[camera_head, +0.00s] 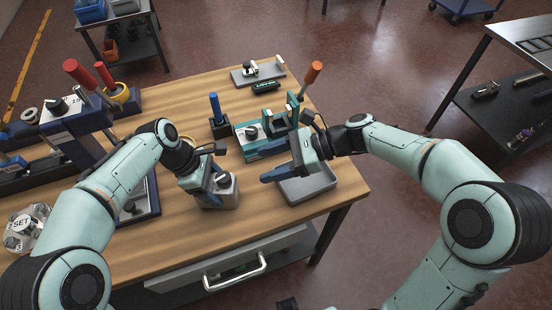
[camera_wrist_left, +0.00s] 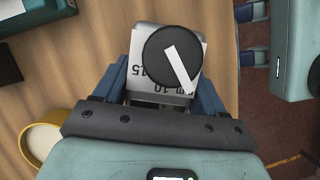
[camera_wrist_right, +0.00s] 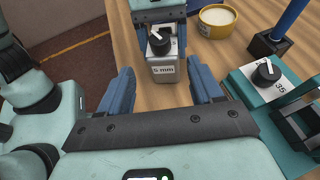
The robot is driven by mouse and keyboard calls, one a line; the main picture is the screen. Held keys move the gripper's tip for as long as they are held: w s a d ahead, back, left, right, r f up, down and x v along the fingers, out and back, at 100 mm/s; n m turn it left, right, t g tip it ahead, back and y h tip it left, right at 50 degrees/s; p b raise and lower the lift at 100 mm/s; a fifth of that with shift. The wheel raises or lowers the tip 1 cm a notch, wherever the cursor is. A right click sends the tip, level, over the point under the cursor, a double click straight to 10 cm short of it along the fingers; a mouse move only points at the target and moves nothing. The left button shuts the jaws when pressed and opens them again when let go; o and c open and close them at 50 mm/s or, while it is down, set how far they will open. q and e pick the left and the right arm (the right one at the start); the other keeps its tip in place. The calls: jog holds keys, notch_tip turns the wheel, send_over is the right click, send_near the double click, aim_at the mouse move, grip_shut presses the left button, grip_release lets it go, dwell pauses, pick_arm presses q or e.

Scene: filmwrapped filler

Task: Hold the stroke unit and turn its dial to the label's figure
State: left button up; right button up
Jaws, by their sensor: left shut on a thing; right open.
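The stroke unit (camera_head: 225,192) is a small grey block with a round black dial on top, near the table's front edge. My left gripper (camera_head: 210,186) is shut on its sides. In the left wrist view the dial (camera_wrist_left: 165,58) has a white pointer bar slanting to lower right; scale figures by it are partly covered. In the right wrist view the block's front label (camera_wrist_right: 163,71) reads "5 mm", and the dial (camera_wrist_right: 158,42) shows above it. My right gripper (camera_head: 283,162) is open and empty, to the right of the unit and apart from it, its fingers pointing toward it.
A grey tray (camera_head: 318,187) lies below my right gripper. A teal device (camera_head: 262,152) with another dial stands behind, beside a blue-handled tool in a dark holder (camera_head: 217,130). A black-and-blue press (camera_head: 80,125) fills the left.

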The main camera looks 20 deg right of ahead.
aim_at(226, 176)
jog(key=shift+s+d+r, duration=0.15)
jog(key=shift+d+r, duration=0.1)
jog(key=shift+d, duration=0.25)
jog(key=shift+g, duration=0.5)
jog(key=x, duration=0.8)
jog(key=w+x, duration=0.1)
jog(key=x, duration=0.2)
jog(key=shift+a, duration=0.35)
jog(key=c, duration=1.1)
jog(key=shift+o, duration=0.2)
jog(key=shift+n, duration=0.4)
